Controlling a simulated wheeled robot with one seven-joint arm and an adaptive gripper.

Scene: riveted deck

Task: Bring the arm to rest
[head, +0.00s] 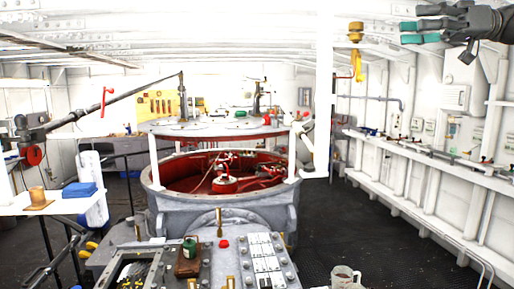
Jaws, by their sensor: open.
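My gripper (408,32) shows at the top right of the head view, raised high in front of the white right wall. Its fingers point left, with teal pads at the tips. The jaws are open with a gap between them, and nothing is held. The rest of my arm is cut off by the right edge of the picture.
A large round grey machine with a red interior (222,180) fills the middle. A console (195,262) stands in front, with a mug (345,277) beside it. A yellow hook (356,65) hangs left of my gripper. A long shelf (430,160) lines the right wall. Dark floor at right is clear.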

